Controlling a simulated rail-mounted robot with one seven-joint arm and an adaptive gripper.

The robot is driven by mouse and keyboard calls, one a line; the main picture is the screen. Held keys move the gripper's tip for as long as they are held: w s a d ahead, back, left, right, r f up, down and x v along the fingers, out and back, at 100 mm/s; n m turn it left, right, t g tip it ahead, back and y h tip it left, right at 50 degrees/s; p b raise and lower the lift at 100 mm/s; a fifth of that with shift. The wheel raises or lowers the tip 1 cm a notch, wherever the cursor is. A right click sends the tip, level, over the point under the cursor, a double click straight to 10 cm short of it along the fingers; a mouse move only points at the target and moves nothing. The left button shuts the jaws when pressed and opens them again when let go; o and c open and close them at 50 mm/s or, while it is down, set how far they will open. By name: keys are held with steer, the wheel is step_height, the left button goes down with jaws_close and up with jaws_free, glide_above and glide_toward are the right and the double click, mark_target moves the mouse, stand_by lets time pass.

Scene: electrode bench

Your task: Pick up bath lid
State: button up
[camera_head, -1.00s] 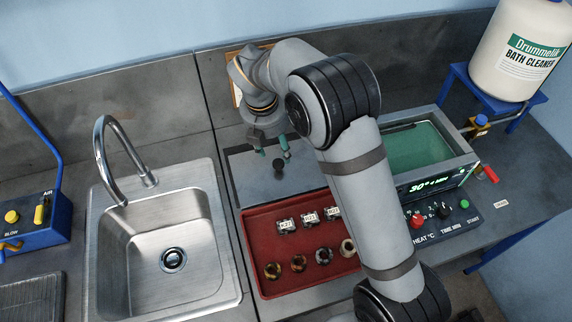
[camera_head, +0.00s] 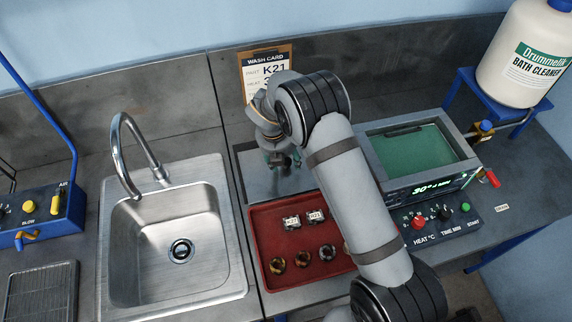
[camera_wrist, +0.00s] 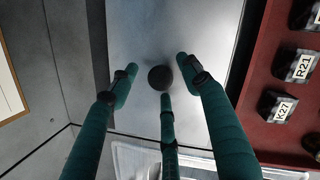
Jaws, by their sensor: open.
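The bath lid (camera_head: 262,186) is a flat grey metal plate lying on the bench between the sink and the bath. It also shows in the wrist view (camera_wrist: 150,30). Its round black knob (camera_wrist: 160,78) stands up in the middle of that view. My gripper (camera_head: 280,160), with teal fingers, is over the lid. In the wrist view my gripper (camera_wrist: 160,82) is open. Two fingers are on either side of the knob and a third is below it, none visibly gripping it. In the head view my wrist hides much of the knob area.
A red tray (camera_head: 262,222) of labelled blocks and rings lies in front of the lid. The bath (camera_head: 372,150) with green liquid is uncovered at right. The sink (camera_head: 125,215) and faucet are at left. A wash card (camera_head: 268,70) leans behind my wrist.

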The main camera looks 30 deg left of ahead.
steer(key=shift+f, duration=0.15)
steer(key=shift+c, duration=1.1)
jaws_close()
steer(key=shift+w, duration=0.1)
